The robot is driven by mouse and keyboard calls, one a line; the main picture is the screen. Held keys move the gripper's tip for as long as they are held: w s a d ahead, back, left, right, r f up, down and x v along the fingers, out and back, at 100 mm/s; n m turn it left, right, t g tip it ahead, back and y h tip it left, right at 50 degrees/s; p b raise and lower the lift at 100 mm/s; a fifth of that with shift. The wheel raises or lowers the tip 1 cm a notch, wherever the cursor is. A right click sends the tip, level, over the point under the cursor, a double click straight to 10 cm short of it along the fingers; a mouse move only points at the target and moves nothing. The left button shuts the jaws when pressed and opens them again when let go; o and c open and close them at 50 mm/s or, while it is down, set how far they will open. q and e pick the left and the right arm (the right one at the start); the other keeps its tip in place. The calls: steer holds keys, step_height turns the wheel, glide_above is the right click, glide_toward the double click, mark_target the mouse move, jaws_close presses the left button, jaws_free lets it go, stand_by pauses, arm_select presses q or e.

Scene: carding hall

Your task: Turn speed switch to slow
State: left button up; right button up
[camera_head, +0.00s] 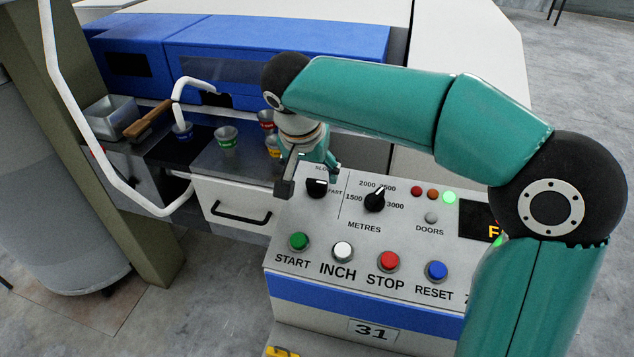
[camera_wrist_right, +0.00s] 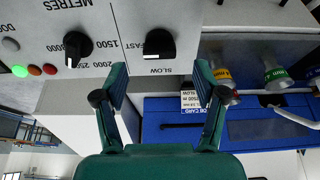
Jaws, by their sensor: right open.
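The speed switch (camera_head: 317,187) is a black knob at the upper left of the grey control panel (camera_head: 330,222), with SLOW printed above it and FAST to its right. In the right wrist view, which is turned over, the switch (camera_wrist_right: 160,44) stands just beyond the fingertips, with SLOW on the side toward my gripper. A small pale mark shows on the knob; I cannot tell surely which word it points to. My right gripper (camera_head: 309,180) is open, one finger on each side of the switch's line, holding nothing. It also shows in the right wrist view (camera_wrist_right: 161,80). My left gripper is out of view.
The METRES dial (camera_head: 375,200) is close on the right of the switch. START (camera_head: 299,241), INCH, STOP and RESET buttons line the panel's front. A drawer (camera_head: 235,210), several small cups (camera_head: 227,140) and a blue-covered machine (camera_head: 270,45) lie behind and left.

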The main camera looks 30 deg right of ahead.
mark_target(315, 183)
steer(key=x, duration=0.5)
steer(key=shift+f, duration=0.1)
